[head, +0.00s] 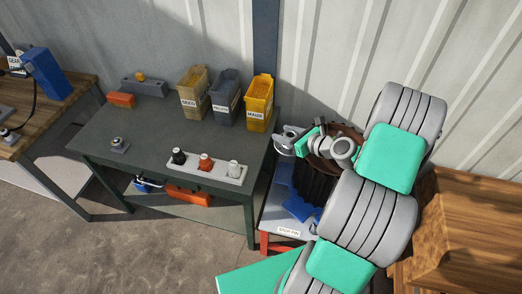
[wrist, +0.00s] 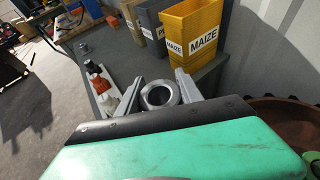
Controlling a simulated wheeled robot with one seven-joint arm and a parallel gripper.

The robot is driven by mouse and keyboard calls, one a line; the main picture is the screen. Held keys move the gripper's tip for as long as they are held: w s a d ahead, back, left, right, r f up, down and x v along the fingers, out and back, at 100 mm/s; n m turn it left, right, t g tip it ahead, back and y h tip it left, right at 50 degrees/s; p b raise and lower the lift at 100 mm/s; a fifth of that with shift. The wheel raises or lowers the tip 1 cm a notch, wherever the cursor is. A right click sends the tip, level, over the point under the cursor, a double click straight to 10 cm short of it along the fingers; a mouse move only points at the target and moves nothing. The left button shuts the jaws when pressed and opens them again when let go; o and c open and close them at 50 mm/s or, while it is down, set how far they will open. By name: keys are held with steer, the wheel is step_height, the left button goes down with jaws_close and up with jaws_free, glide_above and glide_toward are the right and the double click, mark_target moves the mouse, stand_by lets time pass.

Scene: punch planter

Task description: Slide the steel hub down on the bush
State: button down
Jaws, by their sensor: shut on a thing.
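The steel hub (wrist: 160,95) shows in the wrist view as a grey ring with an open bore, between the two fingers of my gripper (wrist: 158,88). My gripper is shut on it. In the head view my gripper (head: 291,143) holds the hub off the right end of the dark green bench, near a brown toothed wheel. A small grey block with a round steel part on top (head: 119,144), possibly the bush, sits at the bench's left front. It is small and far from my gripper. It also shows in the wrist view (wrist: 84,48).
A brown toothed wheel (wrist: 275,107) is right of my gripper. The bench's middle is clear.

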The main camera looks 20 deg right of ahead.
steer(key=d+r+p, duration=0.2)
steer(key=d+r, duration=0.2)
steer(key=d, duration=0.6)
steer(key=d+r+m+h+p, duration=0.1)
steer(key=d+r, duration=0.3)
steer(key=d, duration=0.6)
steer(key=shift+s+d+t+p, duration=0.25)
steer(key=shift+s+t+p, duration=0.1)
steer(key=shift+p, duration=0.4)
steer(key=shift+r+p, duration=0.2)
steer(key=shift+p, duration=0.25)
steer(key=b, duration=0.4)
glide_above(340, 132)
steer(key=w, duration=0.2)
step_height(340, 132, down, 6)
steer(key=shift+w+a, duration=0.2)
steer(key=shift+a, duration=0.1)
steer(key=shift+f+b, duration=1.35)
steer(key=shift+f, duration=1.65)
steer(key=c, duration=0.9)
jaws_free()
steer(key=shift+s, duration=0.1)
steer(key=shift+c, duration=0.2)
steer(key=shift+o, duration=1.2)
steer(key=shift+f, duration=0.1)
steer(key=shift+a+f, duration=0.1)
steer(key=shift+f, duration=0.1)
steer(key=b+v, duration=0.1)
steer(key=v, duration=0.7)
steer(key=shift+r, duration=0.25)
